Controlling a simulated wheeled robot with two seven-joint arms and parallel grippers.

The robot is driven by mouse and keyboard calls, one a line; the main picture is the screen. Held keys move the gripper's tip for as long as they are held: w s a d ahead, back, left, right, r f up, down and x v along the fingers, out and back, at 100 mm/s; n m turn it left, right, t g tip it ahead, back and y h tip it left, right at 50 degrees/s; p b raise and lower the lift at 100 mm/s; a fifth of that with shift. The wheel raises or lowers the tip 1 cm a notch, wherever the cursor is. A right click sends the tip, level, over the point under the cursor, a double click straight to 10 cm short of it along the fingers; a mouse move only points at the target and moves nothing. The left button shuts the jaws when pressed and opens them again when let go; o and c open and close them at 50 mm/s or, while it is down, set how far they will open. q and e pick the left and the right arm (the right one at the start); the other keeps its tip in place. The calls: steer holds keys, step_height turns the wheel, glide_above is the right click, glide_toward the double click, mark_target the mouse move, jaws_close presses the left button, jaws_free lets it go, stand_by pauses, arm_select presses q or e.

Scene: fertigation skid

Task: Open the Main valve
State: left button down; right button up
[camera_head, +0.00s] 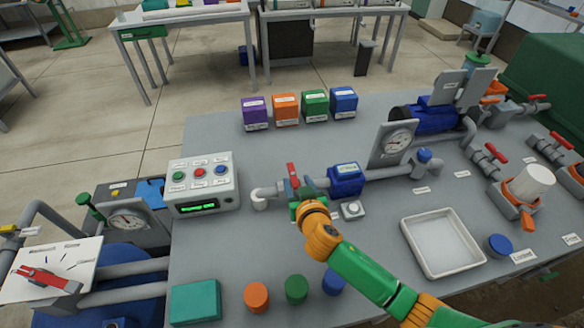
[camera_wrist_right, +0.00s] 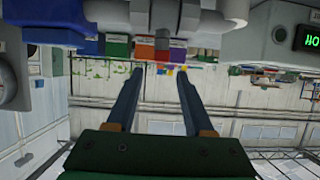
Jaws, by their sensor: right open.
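A valve with an upright red handle (camera_head: 292,174) sits on the grey pipe just left of the blue meter in the head view. I cannot read a label naming it Main. My right gripper (camera_head: 306,193) is right at this valve, partly covering its body. In the right wrist view my right gripper (camera_wrist_right: 160,73) has its two fingers apart with nothing held between them. I cannot tell whether it touches the valve. Other red-handled valves, including one at the right (camera_head: 496,153), stand farther off. My left gripper is not in view.
A control box (camera_head: 202,184) with buttons stands left of the valve. The blue meter (camera_head: 346,180) is close on its right. Several coloured boxes, such as the orange one (camera_head: 286,109), stand behind.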

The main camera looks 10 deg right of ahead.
mark_target(292, 172)
steer(key=shift+b+x, duration=0.3)
steer(key=shift+x, duration=2.1)
steer(key=shift+s, duration=0.1)
steer(key=shift+s+r, duration=0.1)
steer(key=shift+c, duration=0.2)
jaws_close()
